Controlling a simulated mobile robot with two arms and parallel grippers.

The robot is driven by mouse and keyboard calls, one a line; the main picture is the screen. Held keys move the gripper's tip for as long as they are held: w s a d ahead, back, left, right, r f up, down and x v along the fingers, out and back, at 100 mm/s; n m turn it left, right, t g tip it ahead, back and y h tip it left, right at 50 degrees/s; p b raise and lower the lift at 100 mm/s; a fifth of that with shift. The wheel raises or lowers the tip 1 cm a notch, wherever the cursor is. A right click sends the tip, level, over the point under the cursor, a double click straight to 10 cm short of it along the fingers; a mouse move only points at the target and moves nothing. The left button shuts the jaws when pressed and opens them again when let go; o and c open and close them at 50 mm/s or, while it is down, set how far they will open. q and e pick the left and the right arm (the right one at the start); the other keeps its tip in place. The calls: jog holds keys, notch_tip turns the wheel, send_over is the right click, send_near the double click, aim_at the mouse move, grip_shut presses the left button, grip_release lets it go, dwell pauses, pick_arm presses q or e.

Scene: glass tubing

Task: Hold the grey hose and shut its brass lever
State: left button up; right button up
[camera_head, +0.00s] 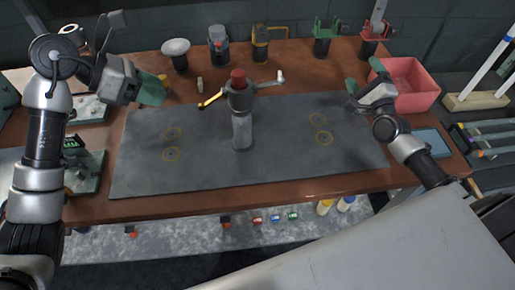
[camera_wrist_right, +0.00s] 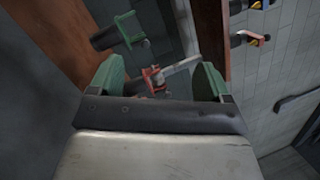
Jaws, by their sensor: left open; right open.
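A grey upright hose-like piece (camera_head: 242,132) stands near the middle of the dark mat, with a red top (camera_head: 238,79). A brass-yellow lever (camera_head: 211,99) sticks out from its left side, and a silver arm with a pale end (camera_head: 272,80) sticks out to the right. My left gripper (camera_head: 152,90) is open and empty, left of the piece and apart from it. My right gripper (camera_head: 364,78) is open and empty, well to the right of it. Its two green fingers also show in the right wrist view (camera_wrist_right: 160,80), with nothing held between them.
A dark mat (camera_head: 290,165) covers the table's middle, with several yellow ring marks. Along the back stand a pale round-topped piece (camera_head: 176,50), a green-topped holder (camera_head: 323,38) and a red-topped holder (camera_head: 371,38). A pink bin (camera_head: 415,92) is at right, beside my right gripper.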

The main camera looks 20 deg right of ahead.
jog(key=s+a+f+m, duration=0.15)
jog(key=a+m, duration=0.25)
jog(key=a, duration=0.6)
jog(key=s+a+f+m, duration=0.15)
jog(key=a+m, duration=0.35)
jog(key=a, duration=0.6)
jog(key=m+g+y, duration=0.3)
send_near(240, 118)
jog(key=w+f, duration=0.1)
jog(key=f, duration=0.1)
jog(key=w+d+f, duration=0.1)
jog(key=w, duration=0.1)
jog(key=shift+f, duration=0.4)
jog(key=shift+a, duration=0.1)
jog(key=shift+n, duration=0.3)
jog(key=w, duration=1)
jog(key=shift+w+a+f, duration=0.1)
jog(key=shift+w+a, duration=0.15)
jog(key=shift+a, duration=0.05)
jog(key=shift+c, duration=0.3)
